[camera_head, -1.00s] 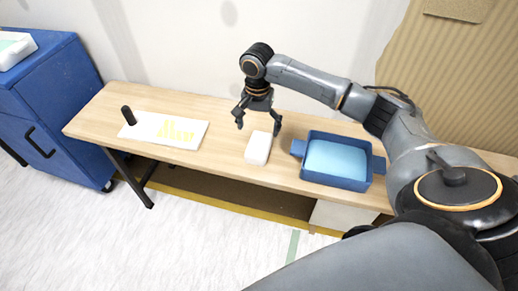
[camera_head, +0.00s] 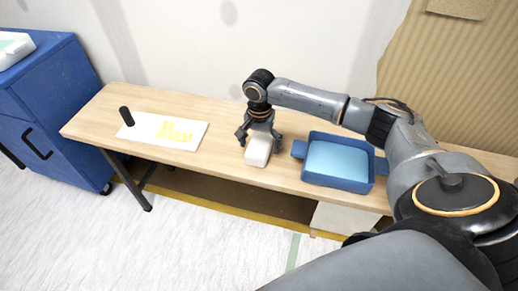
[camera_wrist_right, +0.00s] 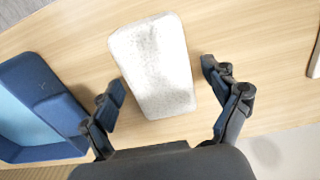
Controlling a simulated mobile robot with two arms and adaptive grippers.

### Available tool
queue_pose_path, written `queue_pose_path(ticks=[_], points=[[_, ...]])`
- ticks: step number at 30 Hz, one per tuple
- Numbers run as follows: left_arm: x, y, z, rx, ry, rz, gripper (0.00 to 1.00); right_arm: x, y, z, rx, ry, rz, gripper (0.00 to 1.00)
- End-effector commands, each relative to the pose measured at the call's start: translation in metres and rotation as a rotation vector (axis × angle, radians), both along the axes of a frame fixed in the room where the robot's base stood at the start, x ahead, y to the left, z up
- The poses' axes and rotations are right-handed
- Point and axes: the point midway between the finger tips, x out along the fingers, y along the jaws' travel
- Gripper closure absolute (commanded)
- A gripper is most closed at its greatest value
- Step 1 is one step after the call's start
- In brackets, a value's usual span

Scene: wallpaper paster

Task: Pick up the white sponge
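The white sponge (camera_head: 257,153) lies on the wooden table (camera_head: 225,160), between the white sheet and the blue tray. In the right wrist view the sponge (camera_wrist_right: 154,66) is a pale rounded block, slightly tilted in the picture. My right gripper (camera_head: 259,141) is low over the sponge with its fingers spread. In the right wrist view its fingers (camera_wrist_right: 162,97) stand open on either side of the sponge's near end, with a gap on both sides. My left gripper is not in view.
A blue tray (camera_head: 363,185) with light blue water-like contents stands to the right of the sponge. A white sheet (camera_head: 140,132) with yellow lettering and a black cylinder (camera_head: 126,116) lie to the left. A blue cabinet (camera_head: 60,110) stands beyond the table's left end.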

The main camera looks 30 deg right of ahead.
Motion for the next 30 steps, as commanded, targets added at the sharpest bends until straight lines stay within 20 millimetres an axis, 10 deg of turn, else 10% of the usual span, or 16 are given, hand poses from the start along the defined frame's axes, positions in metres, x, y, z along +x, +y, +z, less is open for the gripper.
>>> queue_pose_path(ticks=[7, 20, 30], points=[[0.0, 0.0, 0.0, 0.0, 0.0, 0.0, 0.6, 0.0, 0.0, 0.0, 0.0, 0.0, 0.0, 0.65], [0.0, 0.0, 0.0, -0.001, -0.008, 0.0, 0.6, 0.0, 0.0, 0.01, 0.001, -0.001, 0.0, 0.65], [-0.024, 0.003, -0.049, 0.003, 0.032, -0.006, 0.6, 0.001, 0.0, 0.07, 0.002, -0.004, 0.0, 0.65]])
